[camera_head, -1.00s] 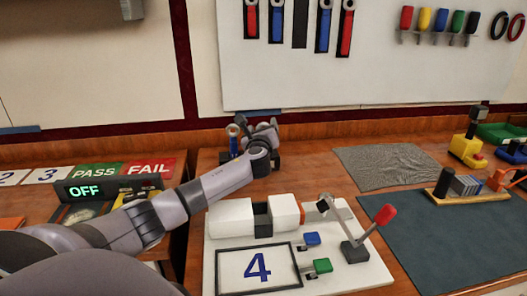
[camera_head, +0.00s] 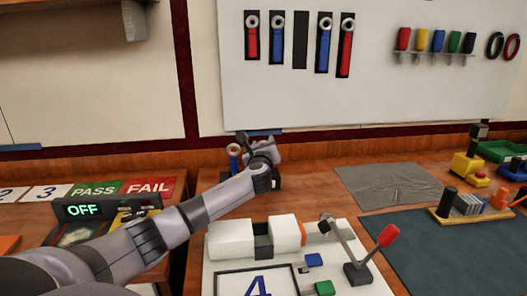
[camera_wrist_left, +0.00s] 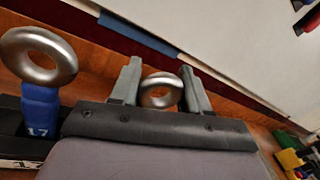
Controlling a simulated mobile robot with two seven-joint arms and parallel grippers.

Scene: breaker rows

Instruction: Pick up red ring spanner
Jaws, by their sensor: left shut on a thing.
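My left gripper (camera_head: 256,146) is over the back of the bench, beside a blue ring spanner (camera_head: 234,155) standing upright. The left wrist view shows the gripper's fingers (camera_wrist_left: 158,88) closed around a ring spanner, whose silver ring (camera_wrist_left: 160,92) shows between them. Its handle is hidden, so I cannot tell its colour. The blue spanner, marked 17 (camera_wrist_left: 40,110), stands left of the gripper in a dark holder (camera_wrist_left: 14,135). Two red ring spanners, one at the left (camera_head: 251,40) and one at the right (camera_head: 346,50), hang on the wall board. My right gripper is out of view.
Blue spanners (camera_head: 277,40) and an empty dark slot (camera_head: 300,42) are also on the board (camera_head: 380,95). A white fixture (camera_head: 237,238) with a red-tipped lever (camera_head: 387,236) stands in front. A grey mat (camera_head: 388,185) lies to the right. A display reading OFF (camera_head: 84,210) is at left.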

